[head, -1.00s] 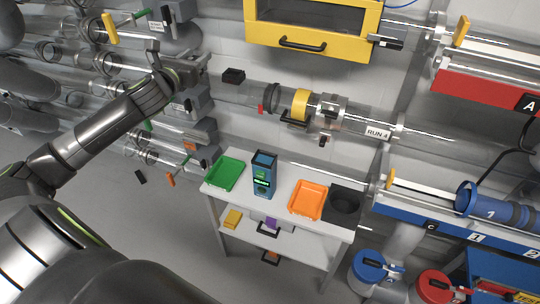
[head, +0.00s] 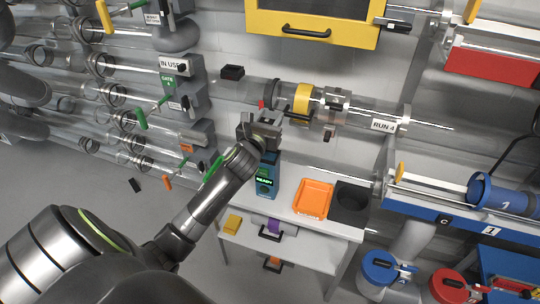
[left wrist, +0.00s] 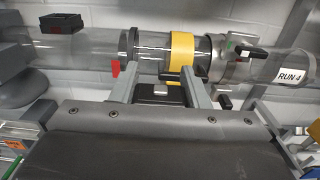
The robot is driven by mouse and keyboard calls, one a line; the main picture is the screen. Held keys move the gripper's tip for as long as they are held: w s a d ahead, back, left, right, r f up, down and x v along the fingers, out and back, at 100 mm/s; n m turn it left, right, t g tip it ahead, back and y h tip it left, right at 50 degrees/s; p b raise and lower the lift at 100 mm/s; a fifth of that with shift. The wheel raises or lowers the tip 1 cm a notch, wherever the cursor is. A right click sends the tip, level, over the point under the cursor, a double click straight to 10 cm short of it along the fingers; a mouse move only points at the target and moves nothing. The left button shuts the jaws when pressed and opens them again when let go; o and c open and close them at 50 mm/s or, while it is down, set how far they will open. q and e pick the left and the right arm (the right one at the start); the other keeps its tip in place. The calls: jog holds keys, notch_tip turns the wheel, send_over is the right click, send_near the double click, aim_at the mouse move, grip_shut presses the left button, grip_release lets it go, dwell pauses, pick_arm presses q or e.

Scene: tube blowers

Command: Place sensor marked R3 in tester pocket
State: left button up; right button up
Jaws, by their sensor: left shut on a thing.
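The tester (head: 265,182) is a blue upright box on the white table, with a lit screen that seems to say READY. My left gripper (head: 262,122) is just above it in the head view and hides its top, so I cannot see the pocket. In the left wrist view the gripper's two grey fingers (left wrist: 159,80) are shut on a small dark block (left wrist: 157,91), with a gap as wide as the block between them. I cannot read any mark on it, so I cannot tell whether it is R3. My right gripper is not in view.
On the white table (head: 283,205) an orange tray (head: 313,199) and a black bin (head: 350,198) stand right of the tester.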

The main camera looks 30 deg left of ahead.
pick_arm(q)
notch_tip(320, 180, down, 4)
jog(key=shift+f+b, duration=0.1)
jog(key=shift+b, duration=0.35)
jog(key=shift+f+b, duration=1.05)
jog(key=shift+f, duration=1.35)
jog(key=shift+f, duration=0.15)
jog(key=o, duration=1)
jog(key=shift+r, duration=0.25)
jog(key=p+v, duration=0.1)
jog(key=v, duration=1.1)
jog(key=shift+s+f, duration=0.1)
jog(key=shift+f, duration=0.05)
